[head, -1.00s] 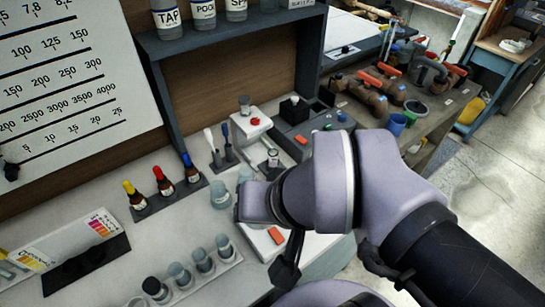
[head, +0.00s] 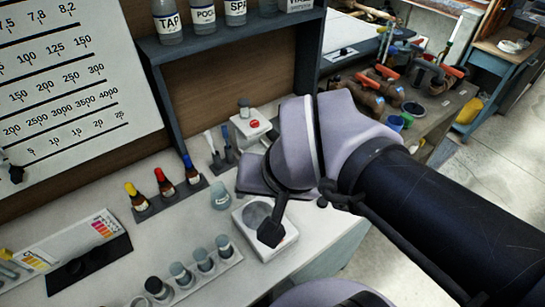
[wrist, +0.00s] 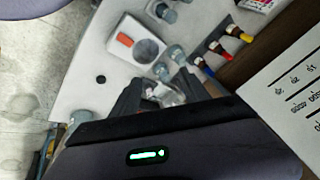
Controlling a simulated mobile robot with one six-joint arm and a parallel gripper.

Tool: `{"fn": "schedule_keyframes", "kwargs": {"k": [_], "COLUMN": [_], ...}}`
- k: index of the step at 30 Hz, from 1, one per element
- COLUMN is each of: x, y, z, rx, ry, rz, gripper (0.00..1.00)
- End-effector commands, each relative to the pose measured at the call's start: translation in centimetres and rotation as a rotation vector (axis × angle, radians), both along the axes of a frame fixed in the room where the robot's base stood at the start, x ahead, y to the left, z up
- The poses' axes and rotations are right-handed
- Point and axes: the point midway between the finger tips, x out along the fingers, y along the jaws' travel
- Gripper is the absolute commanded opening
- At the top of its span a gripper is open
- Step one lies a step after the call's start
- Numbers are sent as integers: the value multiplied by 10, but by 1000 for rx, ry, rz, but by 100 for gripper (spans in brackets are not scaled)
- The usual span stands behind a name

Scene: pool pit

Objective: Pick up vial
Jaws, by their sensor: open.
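A small clear vial (wrist: 164,95) with a pale label shows in the wrist view, between the two dark fingers of my gripper (wrist: 160,87). The fingers stand apart on either side of it, and I cannot tell whether either one touches it. Its lower part is hidden by my gripper body. In the head view my arm hides this vial and the fingertips. Just beyond the fingertips, clear glass vessels (wrist: 172,55) stand in the wrist view; one also shows in the head view (head: 220,195).
A white meter (head: 265,240) with a round well stands in front of my gripper. A rack of several vials (head: 236,262) is to its left. Dropper bottles (head: 165,182) stand behind the rack. A white stirrer-like box (head: 252,128) and a shelf (head: 230,38) are at the back.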

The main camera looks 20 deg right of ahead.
Motion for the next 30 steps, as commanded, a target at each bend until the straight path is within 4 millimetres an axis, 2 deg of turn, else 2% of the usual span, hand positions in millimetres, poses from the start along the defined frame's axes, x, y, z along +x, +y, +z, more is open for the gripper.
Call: {"fn": "schedule_keyframes", "kwargs": {"k": [1, 3, 6, 9, 14, 21, 24, 30], "x": [22, 58, 104, 136, 157, 178, 186, 195], "y": [-13, -33, -57, -72, -82, -98, -103, -109], "z": [13, 17, 11, -1, -22, -91, -113, -135], "rx": [-34, -92, -161, -204, -228, -227, -227, -226], "ry": [41, 80, 114, 131, 137, 140, 139, 137], "rz": [-42, -108, -179, -219, -242, -241, -240, -242], "gripper": [54, 54, 54, 54, 54, 54, 54, 54]}}
